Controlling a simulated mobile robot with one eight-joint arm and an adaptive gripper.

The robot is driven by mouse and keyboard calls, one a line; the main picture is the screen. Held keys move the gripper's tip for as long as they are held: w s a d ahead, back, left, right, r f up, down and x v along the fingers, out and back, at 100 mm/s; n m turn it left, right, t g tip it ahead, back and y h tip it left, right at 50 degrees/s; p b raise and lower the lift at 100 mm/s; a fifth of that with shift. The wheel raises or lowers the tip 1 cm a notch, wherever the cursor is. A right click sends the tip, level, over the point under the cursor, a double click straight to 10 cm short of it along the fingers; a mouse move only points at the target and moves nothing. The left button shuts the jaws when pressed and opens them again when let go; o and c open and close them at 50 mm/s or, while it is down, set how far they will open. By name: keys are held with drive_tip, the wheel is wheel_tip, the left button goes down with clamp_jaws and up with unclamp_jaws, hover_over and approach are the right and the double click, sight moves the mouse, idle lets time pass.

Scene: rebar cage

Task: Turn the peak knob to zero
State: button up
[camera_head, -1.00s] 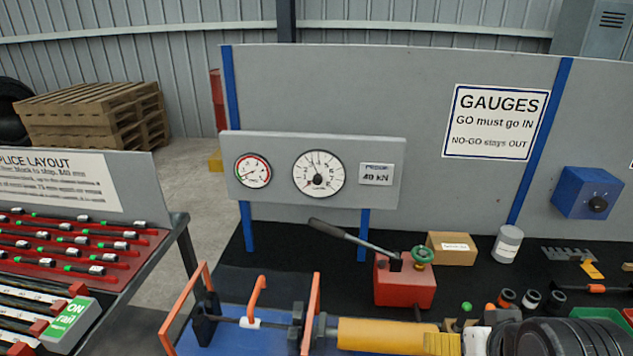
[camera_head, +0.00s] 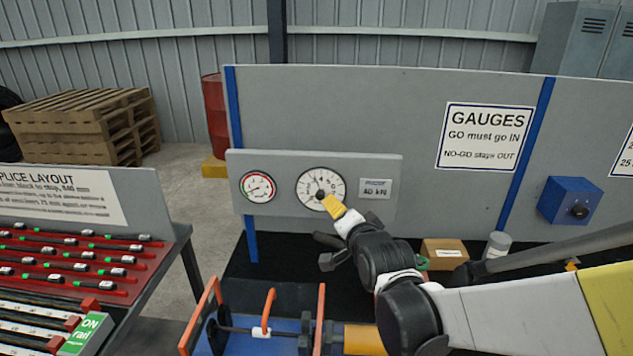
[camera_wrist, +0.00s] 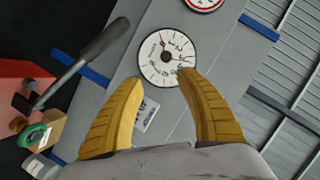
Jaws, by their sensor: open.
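The large white dial gauge (camera_head: 311,181) is on a grey panel (camera_head: 240,163) at the back of the bench. The gauge (camera_wrist: 160,45) also shows in the wrist view, just beyond the fingertips. My gripper (camera_head: 333,204) is in front of the gauge's lower right, its yellow fingers pointing at the panel. In the wrist view my gripper (camera_wrist: 158,80) is open, with nothing between its fingers. I cannot tell whether a fingertip touches the dial.
A smaller red-rimmed gauge (camera_head: 258,187) is left of the dial, and a 40 kN plate (camera_head: 376,188) is right of it. A red pump (camera_wrist: 20,88) with a long lever (camera_wrist: 100,42) and green wheel (camera_wrist: 34,137) stands below. A blue box (camera_head: 568,200) is at right.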

sight(322, 196)
drive_tip(key=x, duration=0.4)
drive_tip(key=a+b+x, duration=0.1)
drive_tip(key=x, duration=0.3)
drive_tip(key=b+x, duration=0.1)
drive_tip(key=x, duration=0.3)
drive_tip(key=shift+s+a+r, duration=0.1)
drive_tip(key=shift+a+r, duration=0.1)
drive_tip(key=shift+r, duration=0.2)
clamp_jaws()
